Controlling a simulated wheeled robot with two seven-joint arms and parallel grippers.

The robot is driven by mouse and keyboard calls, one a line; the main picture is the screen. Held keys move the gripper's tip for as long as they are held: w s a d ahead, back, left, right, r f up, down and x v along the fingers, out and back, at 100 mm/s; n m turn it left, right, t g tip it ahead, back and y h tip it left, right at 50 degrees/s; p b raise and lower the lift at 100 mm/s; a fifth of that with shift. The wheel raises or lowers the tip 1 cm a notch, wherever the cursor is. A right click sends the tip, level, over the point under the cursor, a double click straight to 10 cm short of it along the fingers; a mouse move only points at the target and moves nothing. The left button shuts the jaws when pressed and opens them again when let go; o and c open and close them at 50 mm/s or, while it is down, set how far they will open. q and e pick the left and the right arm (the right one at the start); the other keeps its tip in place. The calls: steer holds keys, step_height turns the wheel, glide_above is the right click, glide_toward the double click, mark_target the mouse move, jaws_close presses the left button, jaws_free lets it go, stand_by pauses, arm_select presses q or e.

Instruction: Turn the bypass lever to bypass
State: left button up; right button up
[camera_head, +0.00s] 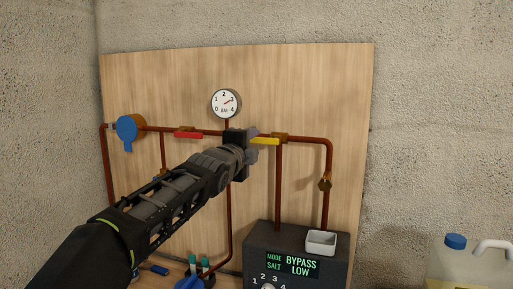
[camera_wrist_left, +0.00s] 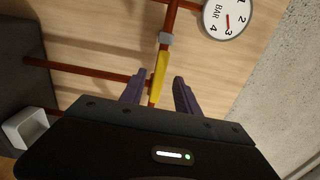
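A yellow lever (camera_head: 266,141) sits on the copper pipe on the wooden board, lying along the pipe. A red lever (camera_head: 188,135) sits further left on the same pipe. The frames do not label which one is the bypass lever. My left gripper (camera_head: 253,140) is at the yellow lever and partly covers the pipe there. In the left wrist view the yellow lever (camera_wrist_left: 159,72) lies between the two parted fingers of my left gripper (camera_wrist_left: 157,83), with gaps on both sides. My right gripper is not in view.
A pressure gauge (camera_head: 226,103) is above the pipe, and a blue-faced round fitting (camera_head: 128,128) is at left. Below stands a dark control box (camera_head: 258,238) whose display reads MODE BYPASS, SALT LOW. A white tray (camera_head: 320,243) sits on it. A jug (camera_head: 468,268) is at lower right.

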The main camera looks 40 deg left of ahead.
arm_select(q)
steer(key=v, duration=0.3)
stand_by(0.6)
